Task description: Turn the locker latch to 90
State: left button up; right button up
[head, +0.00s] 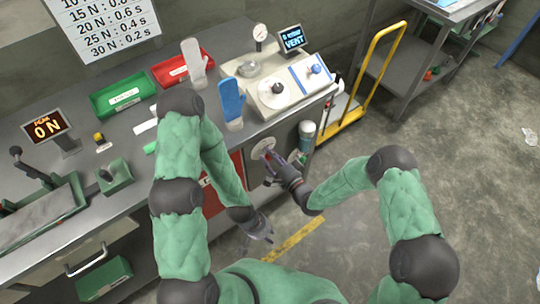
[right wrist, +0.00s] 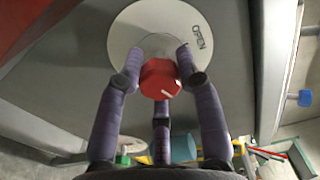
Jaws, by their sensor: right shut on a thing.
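The locker latch is a red knob (right wrist: 160,78) in the middle of a round white plate (right wrist: 127,30) marked OPEN, seen in the right wrist view. A short white mark on the knob points down and right there, away from the word OPEN. My right gripper (right wrist: 160,75) has its fingers closed around the knob. In the head view my right gripper (head: 270,158) is at the latch on the bench's front, and its fingers hide most of the knob. My left gripper (head: 263,234) hangs empty below, apart from the latch; its finger opening is too small to judge.
A yellow-railed cart (head: 372,70) stands right of the bench. The floor at right is mostly clear.

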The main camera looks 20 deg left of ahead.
jog(key=shift+w+d+r+m, duration=0.1)
jog(key=shift+w+m, duration=0.05)
jog(key=shift+m, duration=0.65)
jog(key=shift+w+r+m, duration=0.1)
jog(key=shift+m, duration=0.7)
jog(key=shift+f, duration=0.1)
jog(key=o, duration=1.2)
jog(key=shift+c, duration=0.2)
jog(key=shift+f, duration=0.1)
jog(key=shift+s, duration=0.15)
jog(key=v, duration=1.2)
